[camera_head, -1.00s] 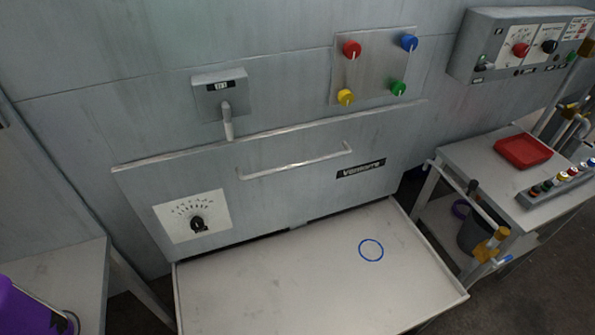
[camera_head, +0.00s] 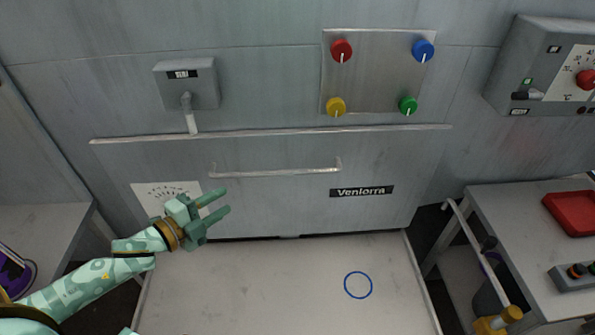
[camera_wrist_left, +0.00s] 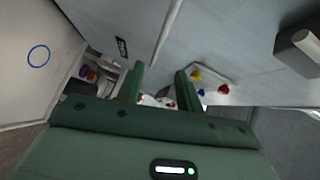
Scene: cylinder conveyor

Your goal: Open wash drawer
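The wash drawer (camera_head: 255,200) is a wide grey front panel marked "Venlorra". It looks shut, flush with the machine wall. Its light bar handle (camera_head: 277,172) runs across the upper middle. My left gripper (camera_head: 224,201) is green, open and empty, in front of the panel, below and left of the handle, apart from it. The drawer front also shows in the left wrist view (camera_wrist_left: 135,25). My right gripper is not in view.
A pale tray table (camera_head: 250,280) with a blue ring (camera_head: 358,285) lies below the drawer. Four coloured knobs sit on a wall plate (camera_head: 378,75); a lever box (camera_head: 187,85) is left. A side table (camera_head: 490,215) with a red tray (camera_head: 573,212) stands right.

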